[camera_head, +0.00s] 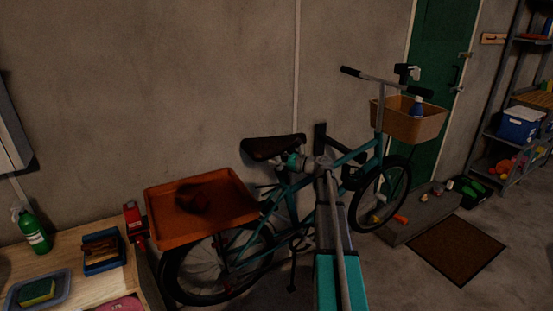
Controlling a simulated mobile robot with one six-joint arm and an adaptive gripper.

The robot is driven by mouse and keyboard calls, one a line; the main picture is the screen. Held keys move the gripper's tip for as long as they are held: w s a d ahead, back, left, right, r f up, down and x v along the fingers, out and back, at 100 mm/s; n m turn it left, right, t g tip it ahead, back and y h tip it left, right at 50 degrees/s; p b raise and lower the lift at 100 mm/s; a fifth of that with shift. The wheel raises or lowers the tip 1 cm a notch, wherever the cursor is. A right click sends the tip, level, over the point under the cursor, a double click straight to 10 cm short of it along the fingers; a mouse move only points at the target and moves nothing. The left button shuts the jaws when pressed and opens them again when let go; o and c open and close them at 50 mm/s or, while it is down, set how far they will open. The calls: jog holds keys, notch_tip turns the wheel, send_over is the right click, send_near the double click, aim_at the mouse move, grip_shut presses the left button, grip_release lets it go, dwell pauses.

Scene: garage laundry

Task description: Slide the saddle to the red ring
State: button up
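The dark saddle (272,147) sits at the top of the teal bicycle (372,152), which stands along the wall. My arm reaches up from the bottom middle, and its end, my gripper (294,162), is just under the right part of the saddle, by the seat post. The fingers are small and dark here, so I cannot tell whether they are open, or whether they touch the post or saddle. The seat post is mostly hidden behind my arm and gripper. I cannot make out a red ring on it.
An orange tray (160,228) with a dark patch inside sits over the rear wheel, left of the saddle. A basket (427,126) holds a blue bottle at the handlebar. A workbench (65,262) with several items is at lower left. A brown mat (457,250) lies right.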

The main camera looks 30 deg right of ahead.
aim_at(275, 149)
grip_shut()
jog(key=shift+r, duration=0.1)
jog(key=shift+a+r+p, duration=0.25)
jog(key=shift+r+p, duration=0.7)
jog(key=shift+p, duration=0.05)
jog(key=shift+a+r+p, duration=0.2)
jog(key=shift+r+p, duration=0.75)
jog(key=shift+p, duration=0.05)
jog(key=shift+o, duration=0.9)
grip_release()
jog(key=shift+f, duration=0.1)
jog(key=shift+s, duration=0.1)
jog(key=v, duration=1.1)
jog(key=shift+s+d, duration=0.25)
jog(key=shift+s, duration=0.1)
